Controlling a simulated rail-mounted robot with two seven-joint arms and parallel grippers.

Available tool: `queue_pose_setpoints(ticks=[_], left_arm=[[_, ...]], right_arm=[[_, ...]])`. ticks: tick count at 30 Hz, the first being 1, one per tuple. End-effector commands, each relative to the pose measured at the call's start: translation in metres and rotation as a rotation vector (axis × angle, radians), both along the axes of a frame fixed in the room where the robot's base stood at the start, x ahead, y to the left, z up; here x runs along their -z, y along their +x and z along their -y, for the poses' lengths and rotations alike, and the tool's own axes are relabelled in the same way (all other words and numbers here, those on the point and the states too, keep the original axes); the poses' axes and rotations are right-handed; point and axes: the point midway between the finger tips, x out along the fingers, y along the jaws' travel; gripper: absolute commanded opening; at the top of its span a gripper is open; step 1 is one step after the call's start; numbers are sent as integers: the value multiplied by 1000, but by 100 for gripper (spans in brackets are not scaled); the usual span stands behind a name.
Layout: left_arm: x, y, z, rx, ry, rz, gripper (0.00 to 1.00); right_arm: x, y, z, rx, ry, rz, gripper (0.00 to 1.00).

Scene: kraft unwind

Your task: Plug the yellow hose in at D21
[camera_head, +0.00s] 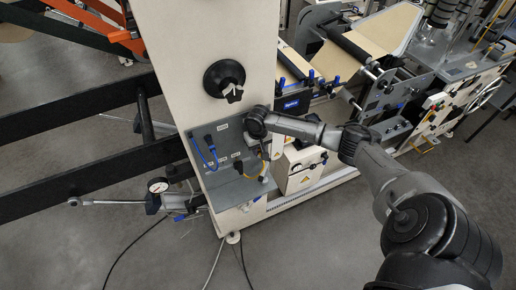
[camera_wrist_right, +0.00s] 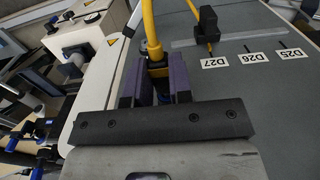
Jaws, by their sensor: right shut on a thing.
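My right gripper (camera_head: 254,147) is at the grey panel on the machine's pale column. In the right wrist view its two purple fingers (camera_wrist_right: 155,78) are shut on an end of the yellow hose (camera_wrist_right: 151,28), which rises out from between them. The hose also shows below the gripper in the head view (camera_head: 263,166). Further along the panel, a yellow length enters a black connector (camera_wrist_right: 208,22) near the label D27 (camera_wrist_right: 214,62). I cannot make out a D21 label or its port. My left gripper is not in view.
A blue hose (camera_head: 211,152) hangs on the same panel (camera_head: 232,186), left of my gripper. Labels D26 (camera_wrist_right: 252,58) and D25 (camera_wrist_right: 291,53) stand beside D27. A black round hub (camera_head: 224,76) sticks out above the panel. A white box (camera_head: 302,168) stands close on the right.

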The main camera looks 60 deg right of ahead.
Motion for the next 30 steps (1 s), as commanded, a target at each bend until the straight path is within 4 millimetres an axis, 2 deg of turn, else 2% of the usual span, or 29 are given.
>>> queue_pose_setpoints(ticks=[30], left_arm=[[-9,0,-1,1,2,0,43]], right_arm=[[-1,5,3,0,1,1,0]])
